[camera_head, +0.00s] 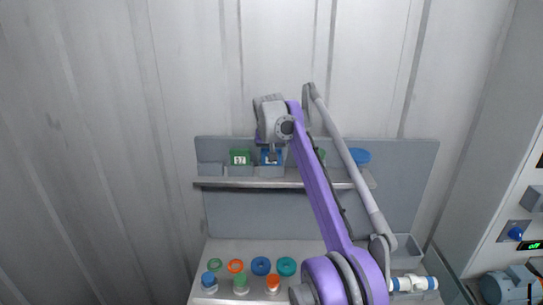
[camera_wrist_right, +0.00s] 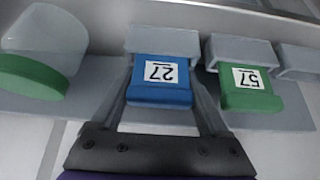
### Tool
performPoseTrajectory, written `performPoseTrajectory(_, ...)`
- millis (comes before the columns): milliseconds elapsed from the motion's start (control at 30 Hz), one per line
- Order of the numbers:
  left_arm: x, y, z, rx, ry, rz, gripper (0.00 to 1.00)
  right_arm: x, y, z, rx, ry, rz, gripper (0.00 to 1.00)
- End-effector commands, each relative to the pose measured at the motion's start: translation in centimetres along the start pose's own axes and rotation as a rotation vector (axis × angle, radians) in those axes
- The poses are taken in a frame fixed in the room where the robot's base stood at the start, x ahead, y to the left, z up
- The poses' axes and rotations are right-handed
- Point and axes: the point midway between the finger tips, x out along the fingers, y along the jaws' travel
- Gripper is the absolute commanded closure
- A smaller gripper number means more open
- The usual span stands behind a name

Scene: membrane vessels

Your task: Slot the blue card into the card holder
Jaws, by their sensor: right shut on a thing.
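The blue card (camera_wrist_right: 160,82), with a white label reading 27, is between the two fingers of my right gripper (camera_wrist_right: 163,92), which is shut on it. In the wrist view the card's far edge meets a grey slot block of the card holder (camera_wrist_right: 163,40); how deep it sits cannot be told. In the head view the blue card (camera_head: 272,159) shows below my right gripper (camera_head: 271,152), at the shelf on the back panel. My left gripper is not in view.
A green card (camera_wrist_right: 248,94) labelled 57 sits in the neighbouring slot. A clear jar with a green lid (camera_wrist_right: 32,77) is close by on the other side. Coloured rings and capped vials (camera_head: 241,284) stand on the bench below the shelf (camera_head: 230,183).

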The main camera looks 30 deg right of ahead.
Motion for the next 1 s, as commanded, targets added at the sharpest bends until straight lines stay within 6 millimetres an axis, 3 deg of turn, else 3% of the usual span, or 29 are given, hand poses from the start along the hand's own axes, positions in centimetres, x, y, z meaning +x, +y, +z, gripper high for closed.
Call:
performPoseTrajectory(333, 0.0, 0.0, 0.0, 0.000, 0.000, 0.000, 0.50, 0.2, 0.0, 0.2, 0.000, -0.002, 0.000, 0.75)
performPoseTrajectory(367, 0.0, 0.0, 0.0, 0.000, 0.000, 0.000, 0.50, 0.2, 0.0, 0.2, 0.000, -0.002, 0.000, 0.16)
performPoseTrajectory(467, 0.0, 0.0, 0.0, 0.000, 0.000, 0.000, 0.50, 0.2, 0.0, 0.2, 0.000, -0.001, 0.000, 0.00)
performPoseTrajectory(767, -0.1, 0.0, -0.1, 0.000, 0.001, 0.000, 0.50, -0.2, 0.0, 0.1, 0.000, 0.000, 0.000, 0.00)
performPoseTrajectory(1000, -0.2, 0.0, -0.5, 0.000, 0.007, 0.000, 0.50, -4.2, -0.1, 0.1, -0.002, 0.000, -0.001, 0.00)
